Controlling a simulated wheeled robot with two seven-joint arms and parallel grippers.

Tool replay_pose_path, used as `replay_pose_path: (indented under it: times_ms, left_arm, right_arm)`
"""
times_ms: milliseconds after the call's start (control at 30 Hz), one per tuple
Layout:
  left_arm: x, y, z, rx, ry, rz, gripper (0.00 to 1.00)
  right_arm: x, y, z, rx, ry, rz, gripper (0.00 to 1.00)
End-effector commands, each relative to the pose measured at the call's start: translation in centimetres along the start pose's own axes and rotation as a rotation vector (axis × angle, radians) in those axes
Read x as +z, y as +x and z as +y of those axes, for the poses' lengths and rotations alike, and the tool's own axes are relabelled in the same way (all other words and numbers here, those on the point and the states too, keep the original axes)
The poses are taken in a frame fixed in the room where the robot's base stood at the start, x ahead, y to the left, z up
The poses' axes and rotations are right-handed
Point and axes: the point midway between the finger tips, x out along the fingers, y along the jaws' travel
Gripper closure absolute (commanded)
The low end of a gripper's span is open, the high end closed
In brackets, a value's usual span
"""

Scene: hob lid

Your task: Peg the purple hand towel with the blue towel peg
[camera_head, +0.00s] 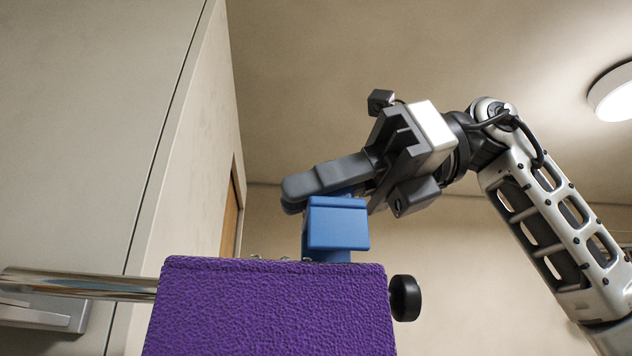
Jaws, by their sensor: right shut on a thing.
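The purple hand towel (270,310) hangs over a metal rail in the lower middle of the view, its top edge level. The blue towel peg (337,226) stands upright right above the towel's top edge, right of its middle. The lower end of the peg goes out of sight behind the towel's top edge, so I cannot tell whether it grips the towel. My right gripper (318,186) reaches in from the right and is shut on the upper part of the peg. The gripper's far finger is mostly hidden. My left gripper is not in view.
The metal rail (85,283) runs in from the left at a bracket (45,314) and ends in a black round knob (405,298) right of the towel. A tall pale cabinet (90,120) fills the left side. A round lamp (612,92) is on the ceiling. The space above the towel's left half is clear.

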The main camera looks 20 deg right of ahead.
Motion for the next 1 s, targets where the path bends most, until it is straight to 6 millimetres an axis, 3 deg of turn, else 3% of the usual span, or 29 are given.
replay_pose_path:
  times_ms: [1000]
  left_arm:
    - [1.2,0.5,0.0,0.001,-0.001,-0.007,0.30]
  right_arm:
    - [-1.5,0.6,0.0,0.000,0.000,0.000,1.00]
